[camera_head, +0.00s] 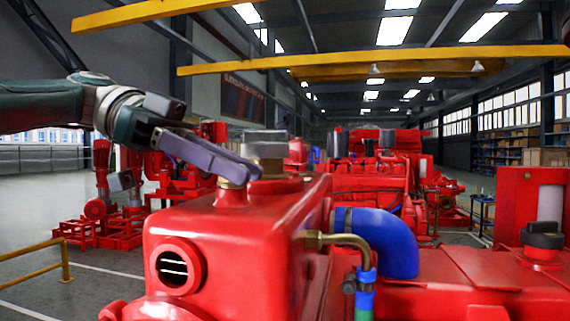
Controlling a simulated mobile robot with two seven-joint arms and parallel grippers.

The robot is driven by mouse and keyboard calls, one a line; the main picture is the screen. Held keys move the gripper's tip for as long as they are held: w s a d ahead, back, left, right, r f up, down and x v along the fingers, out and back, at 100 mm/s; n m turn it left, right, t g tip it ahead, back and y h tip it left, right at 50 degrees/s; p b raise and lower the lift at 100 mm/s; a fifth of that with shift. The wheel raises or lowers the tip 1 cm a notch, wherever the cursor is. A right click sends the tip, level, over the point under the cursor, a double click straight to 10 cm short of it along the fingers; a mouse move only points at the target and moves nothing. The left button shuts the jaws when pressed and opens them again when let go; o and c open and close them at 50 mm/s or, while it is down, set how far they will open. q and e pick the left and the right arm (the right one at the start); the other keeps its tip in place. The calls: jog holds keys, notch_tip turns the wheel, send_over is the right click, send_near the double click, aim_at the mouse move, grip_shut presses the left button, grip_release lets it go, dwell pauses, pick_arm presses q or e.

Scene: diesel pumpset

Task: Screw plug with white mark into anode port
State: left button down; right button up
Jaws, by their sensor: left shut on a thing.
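My left gripper (250,170) reaches in from the left, its grey-purple fingers over the top of a red tank (225,222). It is shut on a plug, mostly hidden by the near finger. A brass part (231,184) shows just below the finger, directly above a raised red port neck (232,197) on the tank top. I cannot tell whether its thread is engaged. A large grey hex head (265,142) with brass beneath it shows at the fingertips; I cannot tell if it is separate from the held plug. No white mark is visible. My right gripper is not in view.
A brass elbow pipe (345,240) and a thick blue hose (385,240) stand right of the tank. A round opening (174,266) is in the tank's front. A black cap (543,234) sits at far right. Other red pumpsets (370,180) stand behind; the left floor is open beyond a yellow rail (35,248).

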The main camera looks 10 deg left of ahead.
pick_arm(q)
jog(key=c, duration=0.7)
grip_release()
jog(key=shift+f+n+t, duration=0.15)
jog(key=shift+n+t, duration=0.25)
jog(key=shift+n+t+b, duration=0.5)
jog(key=shift+n+t, duration=0.4)
jog(key=shift+t, duration=0.2)
